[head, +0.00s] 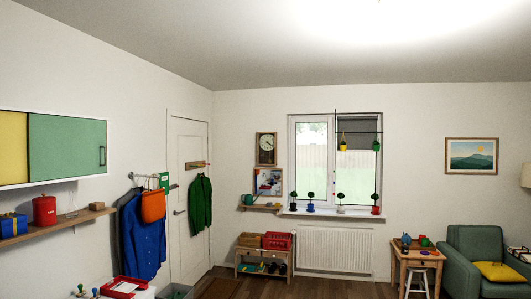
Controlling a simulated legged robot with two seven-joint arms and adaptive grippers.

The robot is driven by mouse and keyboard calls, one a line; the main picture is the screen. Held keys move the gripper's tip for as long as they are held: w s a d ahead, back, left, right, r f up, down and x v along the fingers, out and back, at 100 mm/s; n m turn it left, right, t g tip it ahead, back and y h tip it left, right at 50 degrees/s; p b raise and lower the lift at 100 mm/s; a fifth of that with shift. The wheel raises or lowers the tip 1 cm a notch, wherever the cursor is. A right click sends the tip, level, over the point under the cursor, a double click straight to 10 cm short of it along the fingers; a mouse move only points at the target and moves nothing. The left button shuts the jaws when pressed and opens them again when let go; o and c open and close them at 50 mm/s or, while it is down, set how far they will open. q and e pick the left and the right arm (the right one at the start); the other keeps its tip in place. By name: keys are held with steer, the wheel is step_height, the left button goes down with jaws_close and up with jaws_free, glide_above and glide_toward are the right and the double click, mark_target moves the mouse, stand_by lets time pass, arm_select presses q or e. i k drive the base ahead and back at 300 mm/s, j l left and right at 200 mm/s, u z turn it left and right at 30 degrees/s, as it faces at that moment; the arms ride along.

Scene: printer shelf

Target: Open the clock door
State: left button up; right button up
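A wall clock (266,141) with a brown wooden case and a pale round face hangs on the far wall, left of the window. It is small and distant in the head view. Its door looks flush with the case, but it is too small to tell surely whether it is shut. A dark panel shows below the face. Neither of my grippers is in view.
Below the clock are a picture (268,182) and a small wall shelf (262,207). A low rack (263,270) with red and brown boxes stands on the floor beneath. A radiator (335,250) is to its right. A white door (189,245) is to the left.

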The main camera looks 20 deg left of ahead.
mark_target(266, 148)
steer(key=i+u, duration=0.25)
steer(key=i, duration=1.75)
steer(key=i+l, duration=0.1)
steer(key=i, duration=5.1)
steer(key=i+l+u, duration=0.1)
steer(key=i, duration=1.65)
